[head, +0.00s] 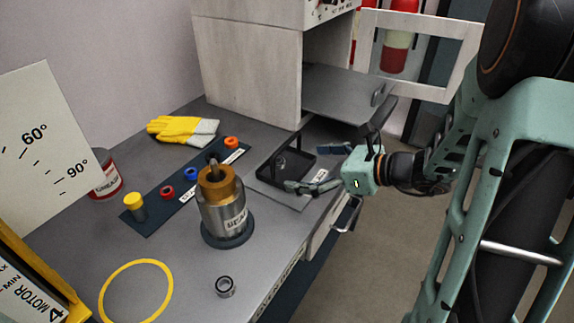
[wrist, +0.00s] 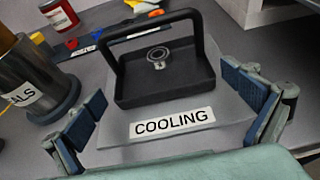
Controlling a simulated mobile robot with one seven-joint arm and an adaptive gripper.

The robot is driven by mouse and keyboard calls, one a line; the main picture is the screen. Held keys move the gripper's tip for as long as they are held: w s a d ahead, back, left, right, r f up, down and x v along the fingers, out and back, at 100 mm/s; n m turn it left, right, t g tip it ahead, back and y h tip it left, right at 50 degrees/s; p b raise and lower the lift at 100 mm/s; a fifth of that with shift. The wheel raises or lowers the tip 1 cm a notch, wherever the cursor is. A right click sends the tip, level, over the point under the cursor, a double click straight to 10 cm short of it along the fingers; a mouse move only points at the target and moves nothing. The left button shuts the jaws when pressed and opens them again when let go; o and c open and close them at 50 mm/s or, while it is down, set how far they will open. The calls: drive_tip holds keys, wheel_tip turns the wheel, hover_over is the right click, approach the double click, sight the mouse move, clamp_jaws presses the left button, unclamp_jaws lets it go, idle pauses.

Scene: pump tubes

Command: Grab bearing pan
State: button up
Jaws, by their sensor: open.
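The bearing pan is a black, shallow square pan (wrist: 166,97) with a tall arched handle (wrist: 106,62). It sits on a grey plate labelled COOLING (wrist: 172,122). A small metal bearing ring (wrist: 158,55) lies inside it. In the head view the pan (head: 287,178) is at the table's right side. In the head view my gripper (head: 315,168) reaches in from the right, close to the pan. I cannot tell if a finger touches it.
A metal cylinder with a brass top (head: 224,205) stands left of the pan. A box with an open door (head: 440,60) stands behind. A loose ring (head: 225,286) lies in front.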

sight(284, 163)
drive_tip(key=x, duration=0.1)
drive_tip(key=b+x, duration=0.1)
drive_tip(key=x, duration=0.3)
drive_tip(key=shift+w+a+r+b, duration=0.15)
drive_tip(key=shift+w+r+b, duration=0.1)
drive_tip(key=shift+b, duration=0.1)
drive_tip(key=shift+s, duration=0.1)
drive_tip(key=shift+c, duration=0.4)
drive_tip(key=shift+r, duration=0.1)
drive_tip(key=c, duration=1)
